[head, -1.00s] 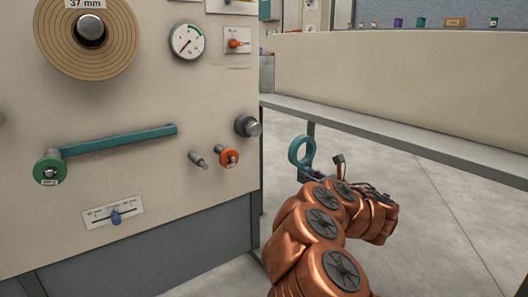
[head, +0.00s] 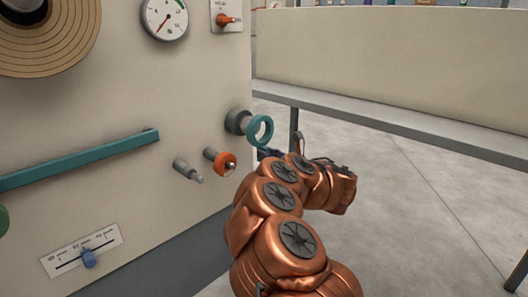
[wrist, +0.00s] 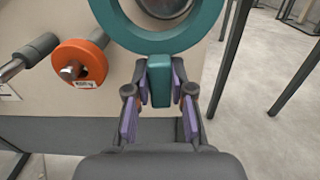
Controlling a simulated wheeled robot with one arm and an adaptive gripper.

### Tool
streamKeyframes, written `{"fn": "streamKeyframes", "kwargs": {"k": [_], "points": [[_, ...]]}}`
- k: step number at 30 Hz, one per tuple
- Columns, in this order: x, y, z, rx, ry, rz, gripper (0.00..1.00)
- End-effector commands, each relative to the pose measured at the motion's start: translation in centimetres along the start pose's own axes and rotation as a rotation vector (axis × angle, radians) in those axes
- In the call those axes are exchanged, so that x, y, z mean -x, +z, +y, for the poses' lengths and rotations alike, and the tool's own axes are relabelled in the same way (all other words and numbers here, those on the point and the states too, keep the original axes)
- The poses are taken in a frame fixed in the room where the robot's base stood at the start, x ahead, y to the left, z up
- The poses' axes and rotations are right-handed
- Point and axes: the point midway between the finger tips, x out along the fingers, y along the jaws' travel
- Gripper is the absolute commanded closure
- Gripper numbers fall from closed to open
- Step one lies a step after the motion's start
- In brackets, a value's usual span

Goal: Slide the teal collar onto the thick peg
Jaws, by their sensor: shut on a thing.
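The teal collar is a ring with a short tab. In the head view the ring (head: 270,131) stands upright at the free end of the thick grey peg (head: 236,121), overlapping it in the picture. In the wrist view the collar (wrist: 160,47) fills the top, and the peg's round metal end (wrist: 163,6) shows through its hole. I cannot tell whether the peg's tip has entered the ring. My gripper (wrist: 160,88) is shut on the collar's tab, one purple pad on each side. In the head view the gripper (head: 266,154) is small and partly hidden by my copper arm.
An orange collar sits on a thinner peg (head: 222,162), left of and below the thick peg. A bare thin peg (head: 188,170) is beside it. A teal bar (head: 80,163) crosses the panel farther left. Open floor (head: 420,200) lies right of the machine.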

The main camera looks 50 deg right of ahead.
Motion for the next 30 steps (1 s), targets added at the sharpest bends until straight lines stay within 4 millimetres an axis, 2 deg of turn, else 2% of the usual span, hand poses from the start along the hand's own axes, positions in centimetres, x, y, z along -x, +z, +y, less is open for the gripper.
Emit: {"fn": "streamKeyframes", "kwargs": {"k": [8, 30], "points": [[-0.1, 0.1, -1.1, 0.0, -0.023, -0.001, 1.0], [-5.0, 0.2, -1.0, -0.001, -0.017, -0.002, 1.0]]}}
